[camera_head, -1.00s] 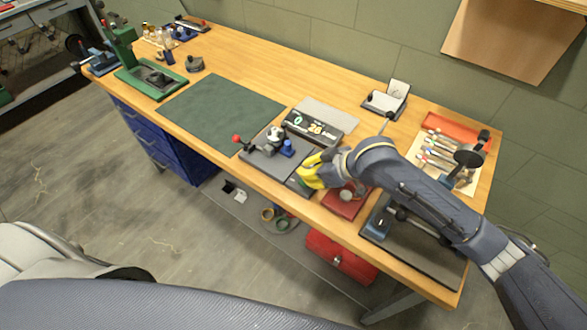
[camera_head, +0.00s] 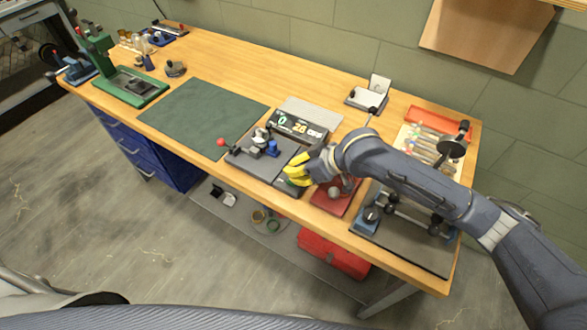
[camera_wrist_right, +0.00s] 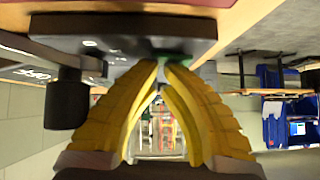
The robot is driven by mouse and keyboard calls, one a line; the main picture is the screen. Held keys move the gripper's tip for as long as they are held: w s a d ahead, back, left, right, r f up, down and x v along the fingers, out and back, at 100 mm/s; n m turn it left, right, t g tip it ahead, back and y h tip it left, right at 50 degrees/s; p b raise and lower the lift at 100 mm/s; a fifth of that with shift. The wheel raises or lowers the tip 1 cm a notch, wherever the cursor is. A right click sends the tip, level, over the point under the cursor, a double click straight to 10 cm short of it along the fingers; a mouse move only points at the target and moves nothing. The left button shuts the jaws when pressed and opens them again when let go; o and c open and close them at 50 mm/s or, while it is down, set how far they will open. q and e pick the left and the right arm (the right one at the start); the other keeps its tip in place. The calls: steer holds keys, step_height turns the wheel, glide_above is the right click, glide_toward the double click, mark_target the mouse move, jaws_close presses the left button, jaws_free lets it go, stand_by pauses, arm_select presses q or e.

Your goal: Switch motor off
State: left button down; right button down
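The thruster test stand (camera_head: 258,150) has a dark plate, a red-knobbed lever and a blue part, and sits at the table's front edge. Behind it a black display panel (camera_head: 298,127) shows "0", "28" and what looks like "OFF". My right gripper (camera_head: 292,172) is low at the stand's right end. In the right wrist view its yellow fingers (camera_wrist_right: 162,66) converge, tips nearly together, at a dark block (camera_wrist_right: 120,28). A small green piece (camera_wrist_right: 166,58) shows at the tips; whether it is between or behind them is unclear. My left gripper is not in view.
A red block with a round grey part (camera_head: 333,194) lies right of the gripper, under my arm. A grey rig (camera_head: 410,235) stands at the front right. A green mat (camera_head: 203,112) is clear at the left. A white card stand (camera_head: 370,95) is behind.

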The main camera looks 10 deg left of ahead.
steer(key=shift+s+f, duration=0.2)
steer(key=shift+s, duration=0.4)
steer(key=shift+a, duration=0.1)
steer(key=shift+r, duration=0.35)
step_height(320, 180, up, 4)
steer(key=shift+w+f, duration=0.15)
steer(key=shift+f, duration=0.05)
steer(key=v, duration=1)
steer(key=shift+s, duration=0.2)
